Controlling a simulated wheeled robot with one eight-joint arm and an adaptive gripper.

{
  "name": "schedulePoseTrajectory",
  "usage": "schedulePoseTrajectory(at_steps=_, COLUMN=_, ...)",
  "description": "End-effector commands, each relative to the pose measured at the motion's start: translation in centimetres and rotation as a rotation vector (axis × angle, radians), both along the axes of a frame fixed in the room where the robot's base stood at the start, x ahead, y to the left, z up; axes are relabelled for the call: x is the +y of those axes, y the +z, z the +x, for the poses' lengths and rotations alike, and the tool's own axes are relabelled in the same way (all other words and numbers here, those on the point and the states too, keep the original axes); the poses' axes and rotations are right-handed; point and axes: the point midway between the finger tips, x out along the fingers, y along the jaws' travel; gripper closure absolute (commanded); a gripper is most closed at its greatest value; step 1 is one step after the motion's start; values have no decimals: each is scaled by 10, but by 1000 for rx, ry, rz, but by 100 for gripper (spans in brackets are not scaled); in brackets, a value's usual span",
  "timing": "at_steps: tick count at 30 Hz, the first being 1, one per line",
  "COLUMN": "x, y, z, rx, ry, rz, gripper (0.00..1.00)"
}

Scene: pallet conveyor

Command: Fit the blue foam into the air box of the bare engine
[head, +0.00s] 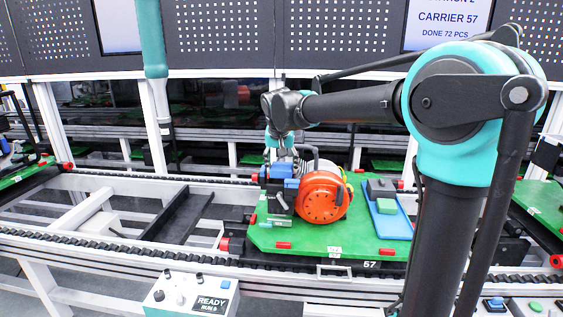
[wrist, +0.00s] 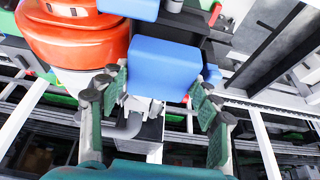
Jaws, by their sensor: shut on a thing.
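The engine (head: 322,196), with a round orange-red cover, stands on a green carrier board (head: 345,240). Its orange cover also shows at the upper left of the wrist view (wrist: 75,40). My gripper (wrist: 158,82) is shut on the blue foam (wrist: 165,66), a plain block between its green-padded fingers. In the head view my gripper (head: 280,143) is above the engine's left side, among blue parts that are hard to tell apart. The foam is close over a dark part of the engine; I cannot tell whether they touch. The air box opening is hidden.
Conveyor rails (head: 120,250) run in front and behind. A control box marked READY (head: 192,296) is at the front. A teal post (head: 152,50) hangs at left.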

Motion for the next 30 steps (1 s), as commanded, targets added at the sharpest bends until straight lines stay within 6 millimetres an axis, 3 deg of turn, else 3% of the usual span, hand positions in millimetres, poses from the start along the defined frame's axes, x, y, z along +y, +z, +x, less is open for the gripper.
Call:
schedulePoseTrajectory(at_steps=15, x=0, y=-27, z=0, rx=0, ry=0, rz=0, gripper=57)
schedulePoseTrajectory(at_steps=30, x=0, y=-35, z=-2, rx=4, ry=-1, rz=1, gripper=60)
